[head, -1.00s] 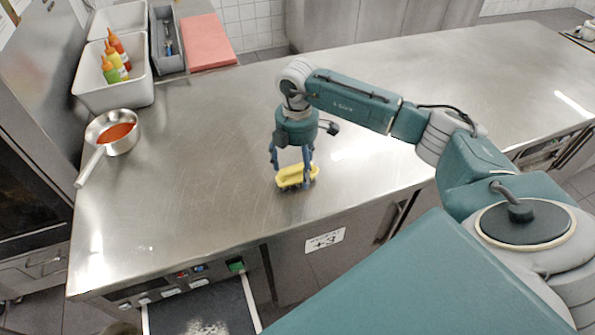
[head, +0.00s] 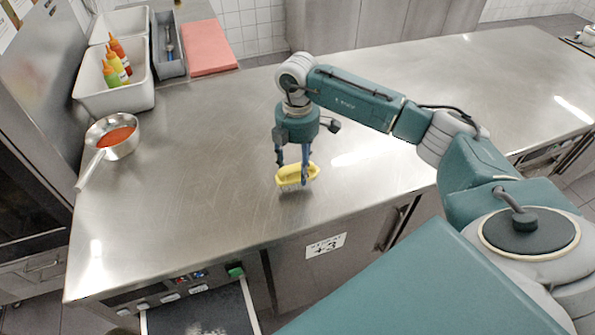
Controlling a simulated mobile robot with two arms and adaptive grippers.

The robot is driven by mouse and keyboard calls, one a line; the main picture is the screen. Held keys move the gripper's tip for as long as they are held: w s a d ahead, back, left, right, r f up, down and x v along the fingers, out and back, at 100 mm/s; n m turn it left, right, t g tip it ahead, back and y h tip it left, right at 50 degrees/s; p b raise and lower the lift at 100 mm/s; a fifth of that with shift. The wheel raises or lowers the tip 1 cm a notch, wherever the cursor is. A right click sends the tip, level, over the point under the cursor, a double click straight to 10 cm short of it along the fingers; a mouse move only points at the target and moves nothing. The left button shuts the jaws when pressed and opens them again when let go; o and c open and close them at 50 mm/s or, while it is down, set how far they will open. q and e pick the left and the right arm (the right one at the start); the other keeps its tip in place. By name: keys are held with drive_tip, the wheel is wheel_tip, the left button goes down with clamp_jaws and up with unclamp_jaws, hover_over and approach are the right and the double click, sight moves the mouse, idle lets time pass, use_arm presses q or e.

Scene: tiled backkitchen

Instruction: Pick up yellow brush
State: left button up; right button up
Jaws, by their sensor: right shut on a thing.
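The yellow brush (head: 290,176) is in the middle of the head view, over the front part of the steel counter (head: 200,165), with its pale bristles facing down. My right gripper (head: 293,171) points down from above and is shut on the brush, with a blue finger showing at the brush's near side. Whether the bristles clear the counter is hard to tell, but the brush looks slightly raised. My left gripper is not in the view.
A pan of red sauce (head: 114,140) stands at the left edge, its handle toward the front. White bins (head: 125,98) with squeeze bottles, a grey bin (head: 167,45) and a red board (head: 208,48) are at the back left. The counter around the brush is clear.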

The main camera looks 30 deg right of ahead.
wheel_tip(320, 180, up, 18)
drive_tip(key=b, duration=0.1)
drive_tip(key=shift+b, duration=0.4)
drive_tip(key=o, duration=0.7)
drive_tip(key=c, duration=0.5)
